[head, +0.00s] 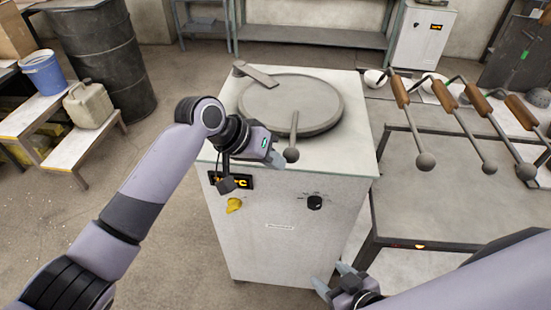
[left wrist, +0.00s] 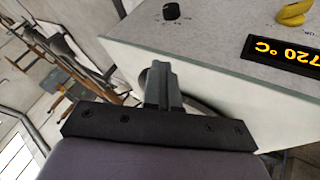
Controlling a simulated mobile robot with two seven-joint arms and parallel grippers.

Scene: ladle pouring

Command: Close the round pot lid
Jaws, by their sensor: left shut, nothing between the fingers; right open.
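The round pot lid (head: 290,103) is a grey disc lying flat on top of the white furnace (head: 280,230). A flat hinge arm (head: 257,75) joins it at the back left. Its handle (head: 294,128) points to the front and ends in a ball (head: 291,155) by the furnace's front edge. My left gripper (head: 278,161) is shut and empty, just left of the ball. Whether it touches the ball is unclear. In the left wrist view the shut fingers (left wrist: 160,85) partly hide a rounded grey shape. My right gripper (head: 333,281) is open and empty, low before the furnace's right front.
The furnace front has a temperature display (left wrist: 297,60), a black knob (head: 314,202) and a yellow knob (head: 234,205). A metal table (head: 440,220) stands right, with several wooden-handled ladles (head: 445,96) above it. A barrel (head: 100,55) and canister (head: 88,104) stand left.

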